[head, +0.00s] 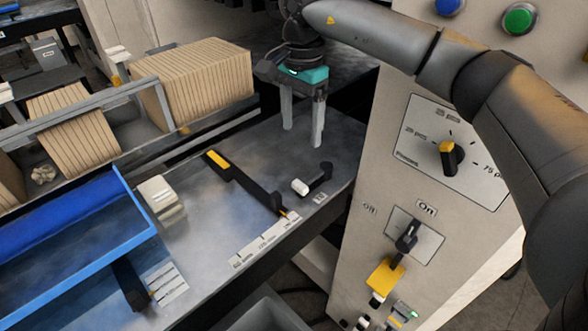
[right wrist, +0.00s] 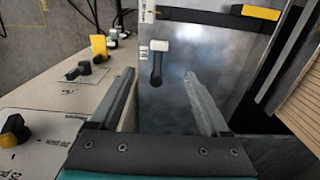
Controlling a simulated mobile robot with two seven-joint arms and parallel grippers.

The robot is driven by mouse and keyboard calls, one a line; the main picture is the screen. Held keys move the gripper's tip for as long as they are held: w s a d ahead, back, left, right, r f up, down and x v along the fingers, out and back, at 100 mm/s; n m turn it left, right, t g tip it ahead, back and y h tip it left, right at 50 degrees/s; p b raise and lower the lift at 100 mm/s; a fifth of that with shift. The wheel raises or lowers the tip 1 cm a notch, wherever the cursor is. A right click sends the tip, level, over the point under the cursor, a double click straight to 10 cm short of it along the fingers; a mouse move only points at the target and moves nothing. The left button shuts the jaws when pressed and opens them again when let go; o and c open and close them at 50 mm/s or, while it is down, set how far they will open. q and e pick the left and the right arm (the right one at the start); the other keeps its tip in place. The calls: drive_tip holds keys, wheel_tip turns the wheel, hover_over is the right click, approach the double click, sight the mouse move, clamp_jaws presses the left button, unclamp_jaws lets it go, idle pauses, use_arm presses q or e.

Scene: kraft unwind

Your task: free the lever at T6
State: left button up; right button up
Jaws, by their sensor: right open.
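A small black lever with a white knob (head: 300,187) sits on the grey metal bench, close to its right end. Its black arm runs from the knob up and right to a pivot. A small label (head: 320,197) lies beside it, too small to read for certain. In the right wrist view the lever (right wrist: 156,68) shows beyond and between my fingertips, untouched. My right gripper (head: 303,137) points down, open and empty, above the bench and behind the lever. It also shows in the right wrist view (right wrist: 160,78). My left gripper is not in view.
A black bar with a yellow end (head: 217,159) lies left of the lever, near a printed scale (head: 264,238). A control panel (head: 385,180) with a knob and On/Off switch stands right. A blue tray (head: 125,235), white block (head: 160,196) and brown stacks (head: 205,80) are left.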

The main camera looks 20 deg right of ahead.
hover_over(300, 184)
wheel_tip(300, 184, down, 5)
wheel_tip(300, 184, down, 10)
drive_tip(key=shift+r+p, duration=0.15)
drive_tip(key=shift+p, duration=0.85)
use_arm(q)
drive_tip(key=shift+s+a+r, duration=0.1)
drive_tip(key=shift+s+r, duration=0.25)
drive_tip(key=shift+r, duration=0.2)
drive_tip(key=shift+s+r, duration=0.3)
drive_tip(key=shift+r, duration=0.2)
use_arm(e)
clamp_jaws()
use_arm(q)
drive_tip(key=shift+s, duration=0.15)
